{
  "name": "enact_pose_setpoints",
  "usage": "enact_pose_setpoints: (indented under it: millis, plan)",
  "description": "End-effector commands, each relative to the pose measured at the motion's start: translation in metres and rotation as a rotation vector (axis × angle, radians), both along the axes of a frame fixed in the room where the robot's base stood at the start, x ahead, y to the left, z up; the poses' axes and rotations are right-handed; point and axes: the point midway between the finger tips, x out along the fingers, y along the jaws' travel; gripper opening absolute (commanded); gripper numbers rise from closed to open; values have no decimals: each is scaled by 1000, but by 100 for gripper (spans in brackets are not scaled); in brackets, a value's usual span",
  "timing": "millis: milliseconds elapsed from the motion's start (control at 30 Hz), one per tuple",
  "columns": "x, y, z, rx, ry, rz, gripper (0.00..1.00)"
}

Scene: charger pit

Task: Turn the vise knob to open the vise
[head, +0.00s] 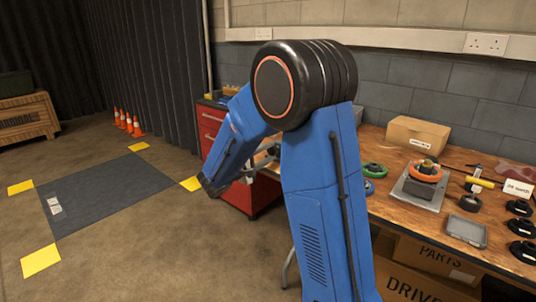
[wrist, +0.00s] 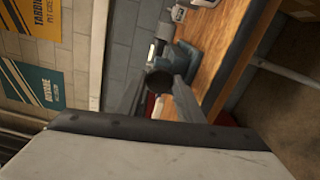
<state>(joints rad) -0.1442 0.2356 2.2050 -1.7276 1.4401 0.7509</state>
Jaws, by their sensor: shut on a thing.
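In the wrist view, the vise (wrist: 184,62) is a blue-grey body on the wooden workbench edge, seen sideways. Its dark round knob (wrist: 160,80) faces my camera. My gripper (wrist: 161,88) is at the knob, with one dark finger on each side of it, shut on it. The vise jaws are small and partly hidden behind the knob, so I cannot tell how wide their gap is. In the head view, my blue arm covers the near left end of the bench, and my gripper is not clearly seen there.
A red cabinet (head: 211,125) stands behind my arm. Cones and a floor mat (head: 105,192) lie left, with open floor.

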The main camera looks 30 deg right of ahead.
Motion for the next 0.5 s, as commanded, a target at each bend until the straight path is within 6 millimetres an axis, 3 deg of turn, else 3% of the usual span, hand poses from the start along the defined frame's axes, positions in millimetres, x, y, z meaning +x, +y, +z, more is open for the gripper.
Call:
enact_pose_setpoints:
  millis: [500]
  plan:
    - [1,1,0,-166,460,3,11]
